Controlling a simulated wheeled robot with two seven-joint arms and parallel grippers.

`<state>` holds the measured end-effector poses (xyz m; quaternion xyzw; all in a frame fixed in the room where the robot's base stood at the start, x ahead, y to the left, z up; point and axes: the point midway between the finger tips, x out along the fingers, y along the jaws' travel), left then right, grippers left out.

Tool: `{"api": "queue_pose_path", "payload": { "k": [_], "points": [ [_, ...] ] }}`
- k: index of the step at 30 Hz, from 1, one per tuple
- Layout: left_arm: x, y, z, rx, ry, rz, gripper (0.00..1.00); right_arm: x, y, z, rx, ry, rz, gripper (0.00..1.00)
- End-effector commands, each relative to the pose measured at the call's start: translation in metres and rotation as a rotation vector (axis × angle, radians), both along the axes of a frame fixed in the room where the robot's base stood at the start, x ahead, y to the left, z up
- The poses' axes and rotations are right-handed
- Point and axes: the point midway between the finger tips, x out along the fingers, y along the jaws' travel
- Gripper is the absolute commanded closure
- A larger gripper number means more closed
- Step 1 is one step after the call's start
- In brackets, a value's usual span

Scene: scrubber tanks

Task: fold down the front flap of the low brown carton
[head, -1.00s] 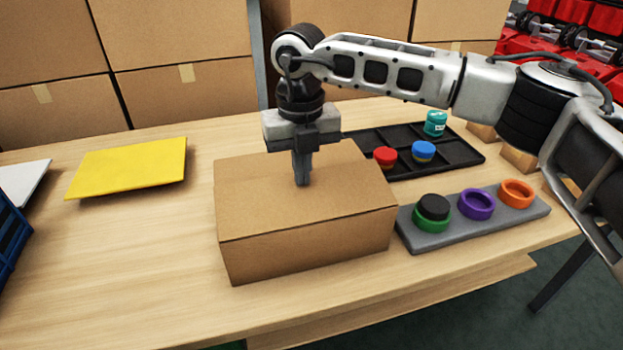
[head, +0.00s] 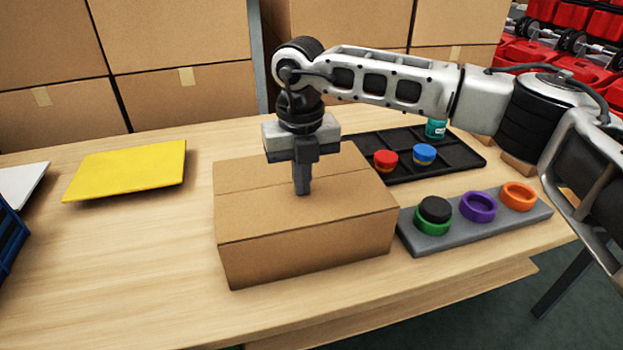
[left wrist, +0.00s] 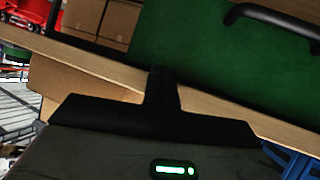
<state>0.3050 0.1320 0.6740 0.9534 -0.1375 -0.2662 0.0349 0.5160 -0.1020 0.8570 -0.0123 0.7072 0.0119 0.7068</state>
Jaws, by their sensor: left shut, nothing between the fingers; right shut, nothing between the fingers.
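The low brown carton (head: 305,250) sits on the table in the middle of the head view. Its top looks flat, with a seam across it; the front flap (head: 270,222) lies level on the near side of that seam. My right gripper (head: 302,192) is shut and empty, pointing down over the top near the seam. Its fingertips are at or just above the cardboard; I cannot tell if they touch. My left gripper (left wrist: 162,75) is shut and empty in the left wrist view, away from the carton top.
A grey holder (head: 430,241) with green, purple and orange rings stands right of the carton. Behind it is a black tray (head: 385,172) with red, blue and teal pieces. A yellow panel (head: 125,170) lies left. Large cartons (head: 185,95) stand behind.

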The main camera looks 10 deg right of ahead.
Motion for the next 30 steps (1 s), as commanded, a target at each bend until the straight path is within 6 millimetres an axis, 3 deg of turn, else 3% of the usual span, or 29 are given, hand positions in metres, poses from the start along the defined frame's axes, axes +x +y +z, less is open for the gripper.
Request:
{"api": "queue_pose_path", "payload": {
  "k": [10,30],
  "points": [
    [0.000,0.000,0.007,0.000,-0.001,0.000,1.00,0.000,0.000,0.009,0.001,-0.001,0.000,1.00],
    [0.000,0.000,0.051,0.000,0.000,0.000,1.00,0.000,0.000,0.077,0.001,-0.001,0.000,1.00]
  ]
}}
